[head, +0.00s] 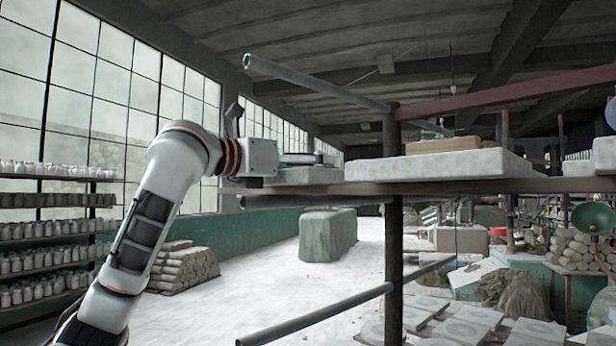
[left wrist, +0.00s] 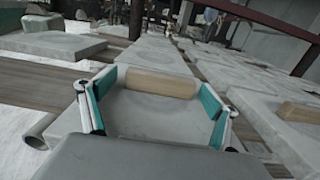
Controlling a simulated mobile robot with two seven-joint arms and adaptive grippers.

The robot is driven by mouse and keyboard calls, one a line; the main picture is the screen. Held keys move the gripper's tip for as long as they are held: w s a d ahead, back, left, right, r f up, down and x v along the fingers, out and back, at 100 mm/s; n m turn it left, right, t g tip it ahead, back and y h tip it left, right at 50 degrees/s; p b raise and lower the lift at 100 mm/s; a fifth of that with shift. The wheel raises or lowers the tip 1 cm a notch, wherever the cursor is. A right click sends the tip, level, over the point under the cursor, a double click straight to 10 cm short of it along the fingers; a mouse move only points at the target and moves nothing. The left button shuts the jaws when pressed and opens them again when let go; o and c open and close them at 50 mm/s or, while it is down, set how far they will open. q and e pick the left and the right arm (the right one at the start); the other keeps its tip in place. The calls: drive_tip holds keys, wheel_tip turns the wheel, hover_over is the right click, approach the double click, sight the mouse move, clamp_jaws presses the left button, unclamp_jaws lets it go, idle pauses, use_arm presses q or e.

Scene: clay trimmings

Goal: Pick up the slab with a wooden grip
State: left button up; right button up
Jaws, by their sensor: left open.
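In the left wrist view a pale grey slab (left wrist: 150,118) lies flat, with a light wooden grip (left wrist: 160,83) across its far part. My left gripper (left wrist: 160,86) is open, its teal-padded fingers to the left and right of this grip. The grip sits between the fingertips with gaps at both ends, and nothing is held. In the head view my left gripper (head: 308,159) is low over a slab (head: 305,176) at the left end of the shelf; I cannot make out a grip there. My right gripper is not in view.
Another slab (head: 440,165) with a wooden piece (head: 440,146) lies to the right on the wooden shelf (head: 480,186). A metal post (head: 393,240) and horizontal pipes (head: 315,315) frame the shelf. More slabs lie close around in the wrist view.

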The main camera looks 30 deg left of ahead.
use_arm(q)
drive_tip(key=c, duration=1.9)
drive_tip(key=shift+r, duration=0.1)
drive_tip(key=shift+c, duration=0.9)
drive_tip(key=shift+r, duration=0.15)
